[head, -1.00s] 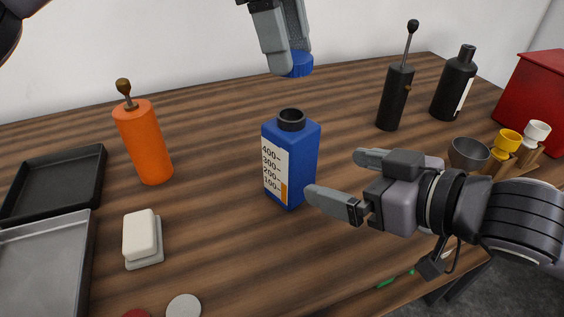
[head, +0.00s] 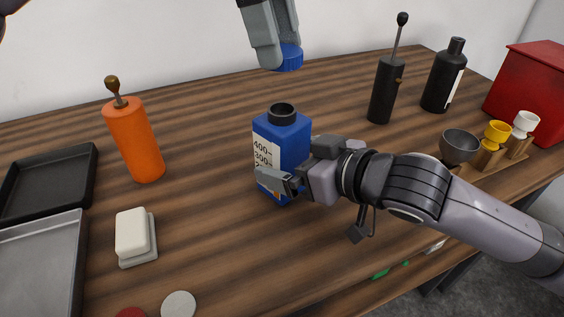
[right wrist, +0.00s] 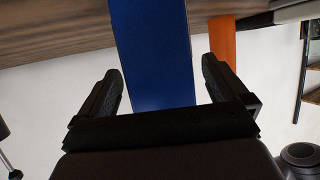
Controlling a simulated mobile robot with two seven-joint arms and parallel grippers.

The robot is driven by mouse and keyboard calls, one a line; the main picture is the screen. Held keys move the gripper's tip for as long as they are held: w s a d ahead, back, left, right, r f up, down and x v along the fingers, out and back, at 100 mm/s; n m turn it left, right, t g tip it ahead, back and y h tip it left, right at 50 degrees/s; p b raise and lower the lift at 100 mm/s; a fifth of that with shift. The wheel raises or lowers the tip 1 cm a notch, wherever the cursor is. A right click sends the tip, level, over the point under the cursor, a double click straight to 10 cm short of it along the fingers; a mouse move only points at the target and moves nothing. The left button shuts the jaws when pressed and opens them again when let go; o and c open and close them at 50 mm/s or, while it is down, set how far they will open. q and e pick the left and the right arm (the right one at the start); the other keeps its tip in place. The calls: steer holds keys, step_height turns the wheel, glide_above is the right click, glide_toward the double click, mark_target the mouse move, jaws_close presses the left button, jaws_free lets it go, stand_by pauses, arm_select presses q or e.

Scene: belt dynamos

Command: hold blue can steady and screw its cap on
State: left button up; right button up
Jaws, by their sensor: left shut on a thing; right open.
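The blue can (head: 287,147) stands upright on the wooden table, its dark neck (head: 282,113) open at the top and a white scale label on its side. My left gripper (head: 283,52) is shut on the blue cap (head: 289,60), holding it in the air above and slightly behind the can. My right gripper (head: 283,180) is open at the can's right side, one finger in front of its lower face; the far finger is hidden in the head view. In the right wrist view the can (right wrist: 152,55) stands between the two open fingers (right wrist: 163,90), with gaps at both sides.
An orange cylinder (head: 134,142) with a knobbed rod stands left. A soap-like white block (head: 132,232), a black tray (head: 48,187) and a grey tray (head: 40,265) lie nearby. A black cylinder (head: 383,92), black bottle (head: 443,80), cups (head: 497,132) and red box (head: 530,92) stand right.

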steer(key=shift+x, duration=1.45)
steer(key=c, duration=1.5)
arm_select(q)
glide_above(283, 110)
steer(key=shift+w+a+f, duration=0.1)
steer(key=shift+a+f, duration=0.05)
steer(key=shift+f, duration=1.1)
steer(key=shift+w+a+f, duration=0.1)
steer(key=shift+a+f, duration=0.05)
steer(key=shift+f, duration=1.1)
steer(key=shift+f, duration=0.85)
steer(key=shift+f, duration=0.55)
